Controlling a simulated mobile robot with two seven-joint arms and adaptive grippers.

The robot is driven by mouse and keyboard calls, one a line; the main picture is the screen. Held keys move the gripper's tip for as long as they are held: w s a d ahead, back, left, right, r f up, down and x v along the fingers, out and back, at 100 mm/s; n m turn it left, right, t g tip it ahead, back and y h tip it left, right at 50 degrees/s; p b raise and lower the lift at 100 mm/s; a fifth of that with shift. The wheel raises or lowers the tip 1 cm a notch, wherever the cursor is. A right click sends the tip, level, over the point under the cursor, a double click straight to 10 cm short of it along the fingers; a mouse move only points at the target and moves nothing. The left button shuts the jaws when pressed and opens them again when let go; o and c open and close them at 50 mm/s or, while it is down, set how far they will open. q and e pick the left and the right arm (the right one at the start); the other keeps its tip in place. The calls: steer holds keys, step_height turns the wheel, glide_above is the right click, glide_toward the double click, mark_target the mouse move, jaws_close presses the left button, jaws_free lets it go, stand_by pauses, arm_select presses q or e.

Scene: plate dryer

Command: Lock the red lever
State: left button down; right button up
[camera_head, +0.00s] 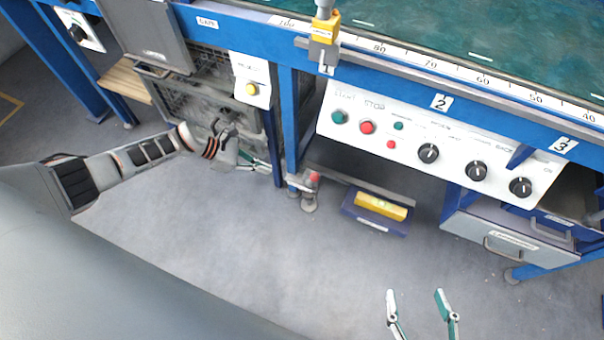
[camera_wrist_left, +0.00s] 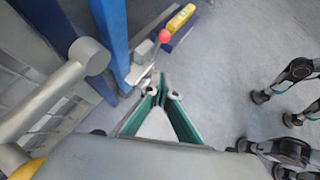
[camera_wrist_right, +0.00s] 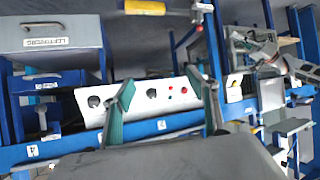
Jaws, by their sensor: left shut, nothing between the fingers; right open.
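The lever with a red ball (camera_head: 314,177) is low at the foot of a blue table leg, on a grey metal bracket. The red ball also shows in the left wrist view (camera_wrist_left: 165,36), ahead of the fingertips. My left gripper (camera_head: 266,167) is shut and empty, a little left of the lever, near the blue leg. Its closed green fingers (camera_wrist_left: 160,80) point toward the lever and appear apart from it. My right gripper (camera_head: 415,292) is open and empty, in front of the table at the lower right. Its spread fingers also show in the right wrist view (camera_wrist_right: 160,88).
A yellow block (camera_head: 382,205) sits on a blue base near the floor, right of the lever. Above is a white control panel (camera_head: 430,150) with buttons and knobs. Grey drawers (camera_head: 510,242) stand at the right, a grey crate (camera_head: 190,100) at the left. The floor in front is clear.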

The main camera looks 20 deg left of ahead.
arm_select(q)
steer(key=shift+d, duration=0.1)
steer(key=w+d+r+b+x, duration=0.1)
steer(key=r+b+x, duration=0.1)
steer(key=x, duration=1)
steer(key=shift+d+f, duration=0.25)
steer(key=shift+d, duration=0.3)
arm_select(e)
steer(key=shift+w+a+r+m, duration=0.15)
steer(key=shift+a+r, duration=0.05)
steer(key=shift+a, duration=0.25)
steer(key=shift+w+a+r+m, duration=0.15)
steer(key=shift+a+r, duration=0.05)
steer(key=shift+a, duration=0.2)
steer(key=shift+r, duration=0.1)
